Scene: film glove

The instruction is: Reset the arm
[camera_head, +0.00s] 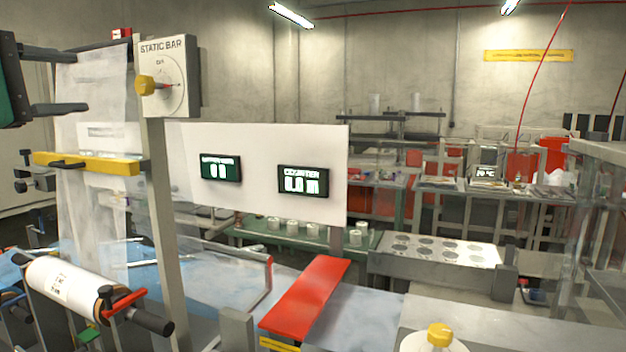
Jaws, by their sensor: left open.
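My left gripper (80,81) comes in at the upper left edge. Its two dark fingers stand wide apart, one above the other, and nothing is between them. Behind the fingers hangs a sheet of clear film (95,85). To the right of the fingertips is the STATIC BAR box (182,55), with a round dial and a yellow knob (146,85). The gripper appears apart from the box. My right gripper is not in view.
A yellow bar (95,163) crosses the film below the gripper. A white roll (62,287) with a red lever lies lower left. A white panel (270,150) carries two displays. A red plate (306,297) slopes in front. A yellow-knobbed disc (437,337) is at bottom right.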

